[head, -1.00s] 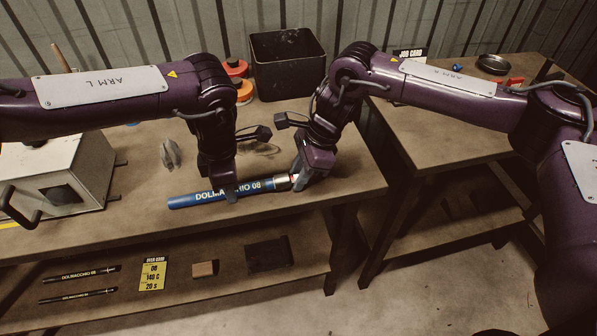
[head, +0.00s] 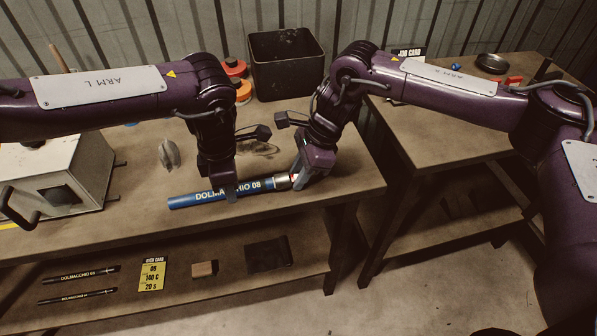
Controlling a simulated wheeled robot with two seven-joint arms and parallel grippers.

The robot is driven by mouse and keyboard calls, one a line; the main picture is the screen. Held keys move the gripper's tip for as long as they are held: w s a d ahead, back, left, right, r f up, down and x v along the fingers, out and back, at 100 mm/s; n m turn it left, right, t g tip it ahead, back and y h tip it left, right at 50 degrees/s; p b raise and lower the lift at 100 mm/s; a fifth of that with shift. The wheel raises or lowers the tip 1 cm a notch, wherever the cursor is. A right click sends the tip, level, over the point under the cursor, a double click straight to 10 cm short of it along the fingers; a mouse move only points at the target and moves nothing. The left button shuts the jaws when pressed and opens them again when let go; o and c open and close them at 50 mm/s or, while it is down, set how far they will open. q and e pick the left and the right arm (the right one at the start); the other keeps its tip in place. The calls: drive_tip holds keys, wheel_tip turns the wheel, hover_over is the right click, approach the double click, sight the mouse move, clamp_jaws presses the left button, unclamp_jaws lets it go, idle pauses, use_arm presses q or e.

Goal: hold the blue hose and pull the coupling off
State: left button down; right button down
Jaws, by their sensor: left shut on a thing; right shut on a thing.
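The blue hose (head: 190,200) with white lettering lies on the front part of the workbench, pointing left to right. My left gripper (head: 231,194) is shut on the blue hose, across its lettering. The metal coupling (head: 282,182) shows at the hose's right end, still in line with it. My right gripper (head: 297,184) is shut on the coupling and hides part of it. I cannot tell how much of the hose end sits inside the coupling.
A black bin (head: 287,65) stands at the back, beside red and orange lidded jars (head: 235,68). A grey box machine with a handle (head: 70,180) stands at left. A second table (head: 440,130) is at right.

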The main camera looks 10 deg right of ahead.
sight(313, 180)
use_arm(q)
drive_tip(key=shift+a+f, duration=0.1)
drive_tip(key=shift+a, duration=0.2)
use_arm(e)
drive_tip(key=shift+w+d, duration=0.1)
drive_tip(key=shift+d, duration=0.6)
drive_tip(key=shift+d, duration=0.95)
idle(0.5)
use_arm(q)
drive_tip(key=shift+d, duration=0.25)
use_arm(e)
drive_tip(key=shift+d+r, duration=0.1)
drive_tip(key=shift+d, duration=1.1)
drive_tip(key=shift+r, duration=2.5)
use_arm(q)
drive_tip(key=c, duration=1.2)
unclamp_jaws()
drive_tip(key=shift+o, duration=0.2)
